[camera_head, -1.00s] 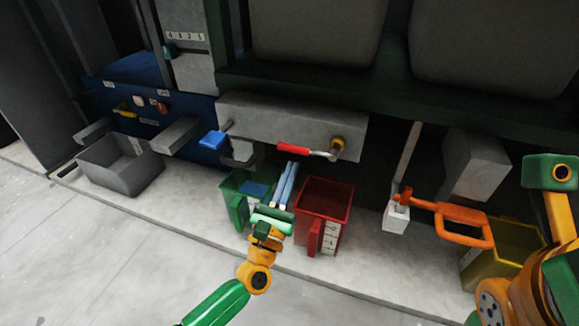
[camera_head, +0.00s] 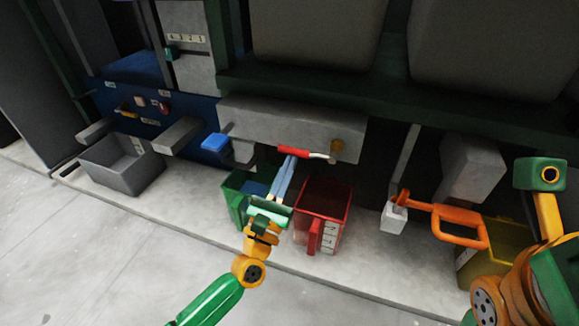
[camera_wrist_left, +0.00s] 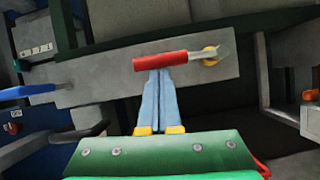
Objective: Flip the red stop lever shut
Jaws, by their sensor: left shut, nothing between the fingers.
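The red stop lever (camera_head: 294,152) lies roughly level across the front of a grey beam, its red grip to the left of a brass pivot (camera_head: 338,147). My left gripper (camera_head: 289,160) is shut and empty, its two blue-grey fingers side by side. The fingertips are at the lower edge of the red grip; I cannot tell if they touch it. In the left wrist view the red grip (camera_wrist_left: 160,60) crosses just beyond the fingertips (camera_wrist_left: 160,74), with the pivot to its right. My right arm is at the right edge; its gripper is not visible.
A green bin (camera_head: 237,196) and a red bin (camera_head: 338,212) stand below the beam. A blue-handled lever (camera_head: 214,142) is to the left, near a grey tray (camera_head: 120,170). An orange handle (camera_head: 462,226) and yellow bin (camera_head: 487,262) are to the right. The floor in front is open.

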